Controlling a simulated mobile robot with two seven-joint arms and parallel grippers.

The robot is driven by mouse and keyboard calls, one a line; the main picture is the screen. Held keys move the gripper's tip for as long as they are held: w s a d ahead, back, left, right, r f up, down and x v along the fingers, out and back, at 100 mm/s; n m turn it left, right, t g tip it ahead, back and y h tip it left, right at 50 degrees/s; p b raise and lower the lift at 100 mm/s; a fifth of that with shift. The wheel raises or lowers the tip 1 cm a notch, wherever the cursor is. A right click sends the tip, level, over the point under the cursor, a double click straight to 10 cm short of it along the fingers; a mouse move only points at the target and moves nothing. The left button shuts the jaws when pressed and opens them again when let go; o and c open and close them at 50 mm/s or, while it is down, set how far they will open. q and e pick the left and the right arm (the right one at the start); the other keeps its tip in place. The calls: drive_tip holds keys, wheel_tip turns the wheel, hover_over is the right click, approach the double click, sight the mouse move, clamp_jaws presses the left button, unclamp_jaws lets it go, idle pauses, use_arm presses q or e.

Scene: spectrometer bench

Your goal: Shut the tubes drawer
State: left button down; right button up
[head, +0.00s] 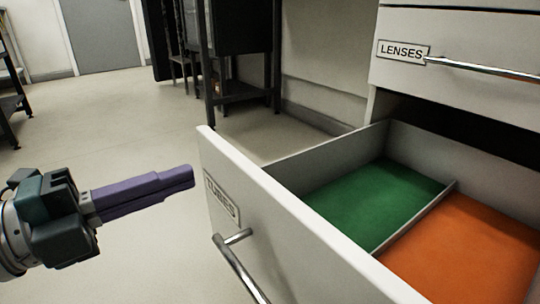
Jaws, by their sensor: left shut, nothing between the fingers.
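The tubes drawer (290,226) is pulled open below the lenses drawer. Its front faces left, with a "TUBES" label (221,198) and a metal bar handle (238,266). Inside are a green-floored compartment (376,203) and an orange-floored one (468,250), split by a thin divider; the parts in view are empty. My left gripper (191,176) is shut and empty. Its purple fingers point right at the drawer front, beside the label in the picture, and look a little apart from it. My right gripper is not in view.
The lenses drawer (455,45), with a long metal handle (480,69), is above the open drawer. A black metal rack (240,90) stands behind, near the wall. A grey door (98,35) is at the back left.

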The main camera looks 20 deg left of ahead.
sight(230, 161)
use_arm(q)
drive_tip(key=b+x, duration=0.1)
drive_tip(key=x, duration=0.2)
drive_tip(key=shift+w+d, duration=0.25)
drive_tip(key=shift+d, duration=0.05)
drive_tip(key=shift+w+d, duration=0.2)
drive_tip(key=shift+w, duration=0.1)
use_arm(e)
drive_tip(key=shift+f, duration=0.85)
